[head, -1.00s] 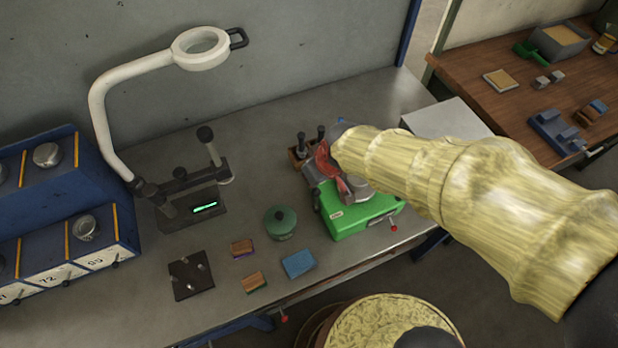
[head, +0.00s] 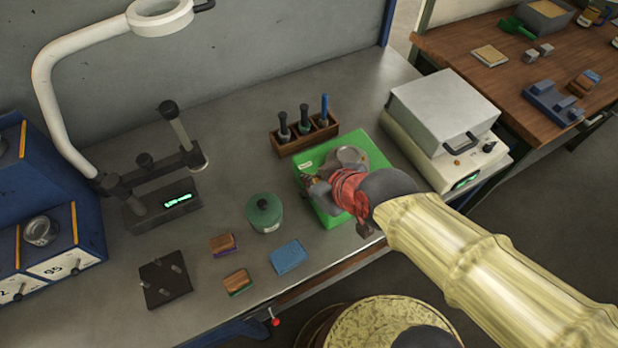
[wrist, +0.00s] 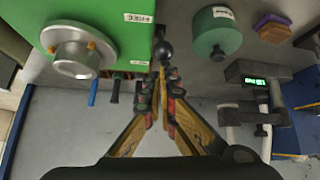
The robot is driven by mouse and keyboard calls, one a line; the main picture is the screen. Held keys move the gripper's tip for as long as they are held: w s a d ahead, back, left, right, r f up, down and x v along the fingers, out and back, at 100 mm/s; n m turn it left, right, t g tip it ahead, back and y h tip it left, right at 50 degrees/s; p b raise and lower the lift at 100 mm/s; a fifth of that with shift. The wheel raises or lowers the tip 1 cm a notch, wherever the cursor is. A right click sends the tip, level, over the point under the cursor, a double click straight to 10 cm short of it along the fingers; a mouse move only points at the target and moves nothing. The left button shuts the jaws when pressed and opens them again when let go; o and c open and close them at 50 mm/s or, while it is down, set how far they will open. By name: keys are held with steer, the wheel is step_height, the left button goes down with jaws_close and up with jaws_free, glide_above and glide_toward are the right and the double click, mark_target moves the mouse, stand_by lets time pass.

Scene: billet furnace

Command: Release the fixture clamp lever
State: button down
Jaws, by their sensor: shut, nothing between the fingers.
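The green fixture (head: 311,168) stands on the grey bench and also fills the upper left of the wrist view (wrist: 115,16). It carries a round silver disc (head: 347,157), seen in the wrist view (wrist: 75,52). In the wrist view a dark ball knob (wrist: 165,47), apparently the clamp lever's end, stands by the fixture's right edge. My gripper (wrist: 163,80) is shut and empty, its tips just short of the knob in that picture; contact cannot be told. In the head view my gripper (head: 313,187) is over the fixture's left part, and my arm hides its right side.
A wooden holder with tools (head: 290,146) stands behind the fixture. A grey box device (head: 440,105) is at right. A green lidded pot (head: 264,213), a blue block (head: 288,257) and a dark pinned plate (head: 165,280) lie left. A lamp (head: 48,95) arches over the left.

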steer(key=shift+s+d+f, duration=0.15)
steer(key=shift+s+f, duration=0.15)
steer(key=shift+f, duration=0.05)
stand_by(0.3)
step_height(320, 180, up, 3)
steer(key=w+a, duration=0.2)
steer(key=s+f+p+v, duration=0.1)
steer(key=p+v, duration=0.2)
steer(key=v, duration=0.6)
steer(key=shift+d, duration=0.4)
